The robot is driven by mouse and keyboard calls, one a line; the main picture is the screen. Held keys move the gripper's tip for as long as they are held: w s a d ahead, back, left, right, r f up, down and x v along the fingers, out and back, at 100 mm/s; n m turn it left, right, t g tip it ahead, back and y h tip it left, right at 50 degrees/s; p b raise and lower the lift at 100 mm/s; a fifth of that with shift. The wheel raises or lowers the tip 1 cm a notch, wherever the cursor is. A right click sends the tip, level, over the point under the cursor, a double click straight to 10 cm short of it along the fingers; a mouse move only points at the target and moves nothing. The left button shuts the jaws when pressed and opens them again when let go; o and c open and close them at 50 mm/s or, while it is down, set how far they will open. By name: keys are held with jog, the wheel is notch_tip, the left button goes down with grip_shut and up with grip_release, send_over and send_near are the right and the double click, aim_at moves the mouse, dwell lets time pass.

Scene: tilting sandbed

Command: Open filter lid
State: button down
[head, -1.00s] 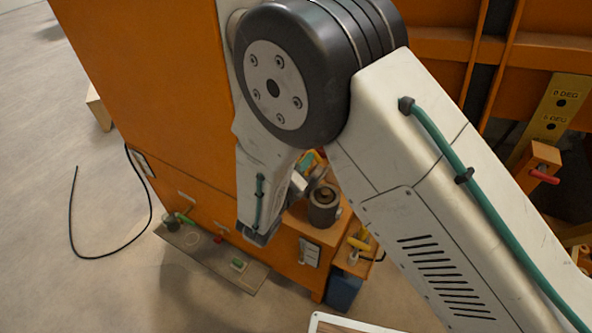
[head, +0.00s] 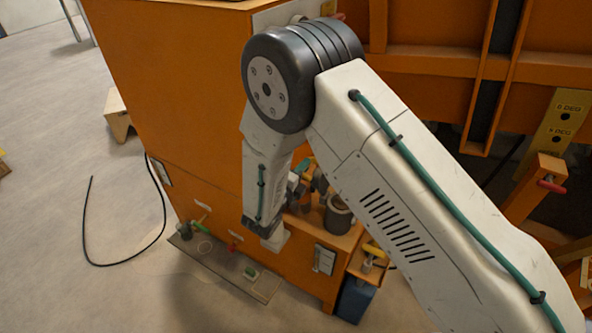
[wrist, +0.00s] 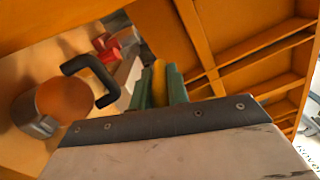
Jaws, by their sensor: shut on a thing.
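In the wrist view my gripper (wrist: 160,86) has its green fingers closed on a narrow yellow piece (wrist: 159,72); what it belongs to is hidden. To the left is a round metal canister (wrist: 38,124) with a flat orange-brown round face. A black bent handle (wrist: 92,72) stands between the canister and my fingers, apart from the fingers. I cannot tell whether the handle belongs to the filter lid. In the head view the grey canister (head: 339,216) is on the orange ledge, right of my wrist. My fingertips are hidden there.
A red valve-like part (wrist: 108,46) is behind the black handle. In the head view a yellow-handled part (head: 373,250) and a blue bin (head: 354,300) are to the right. A grey floor tray (head: 262,287) and a black cable (head: 88,215) lie left, with open floor beyond.

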jog(key=shift+f, duration=0.2)
jog(key=c, duration=1.4)
grip_release()
jog(key=shift+o, duration=0.2)
jog(key=v, duration=0.7)
jog(key=shift+s+a, duration=0.2)
jog(key=shift+s, duration=0.15)
jog(key=shift+r, duration=0.1)
